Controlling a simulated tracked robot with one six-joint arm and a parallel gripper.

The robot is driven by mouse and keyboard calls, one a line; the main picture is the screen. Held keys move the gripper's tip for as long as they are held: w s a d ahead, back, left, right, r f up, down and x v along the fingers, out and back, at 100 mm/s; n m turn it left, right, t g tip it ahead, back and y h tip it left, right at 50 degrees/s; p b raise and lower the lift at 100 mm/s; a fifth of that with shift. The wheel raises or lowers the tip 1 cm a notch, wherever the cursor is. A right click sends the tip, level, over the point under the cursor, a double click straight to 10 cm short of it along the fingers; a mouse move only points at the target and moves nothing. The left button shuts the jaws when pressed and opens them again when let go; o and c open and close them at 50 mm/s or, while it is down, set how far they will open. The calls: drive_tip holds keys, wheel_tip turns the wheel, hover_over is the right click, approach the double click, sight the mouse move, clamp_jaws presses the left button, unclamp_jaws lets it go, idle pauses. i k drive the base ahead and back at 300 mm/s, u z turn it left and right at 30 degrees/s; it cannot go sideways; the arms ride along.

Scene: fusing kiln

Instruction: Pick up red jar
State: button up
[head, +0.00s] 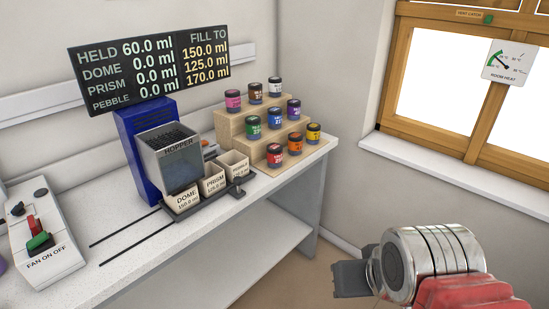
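The red jar (274,155), with a dark lid, stands upright at the left end of the lowest step of the wooden stepped rack (251,151). An orange-red jar (295,144) stands just to its right. My gripper (350,279) is at the lower right, in front of the bench and well apart from the rack. Its dark end is seen from the side, so I cannot tell whether it is open or shut. I see nothing held in it.
More jars, including a yellow jar (314,133) and a green jar (253,128), fill the rack. Left of it stand small labelled moulds (214,184) and a blue hopper machine (140,150). A fan switch box (42,240) is far left. A window (440,85) is at right.

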sight(273, 150)
drive_tip(key=u, duration=1.25)
drive_tip(key=i, duration=1.2)
drive_tip(key=u, duration=0.1)
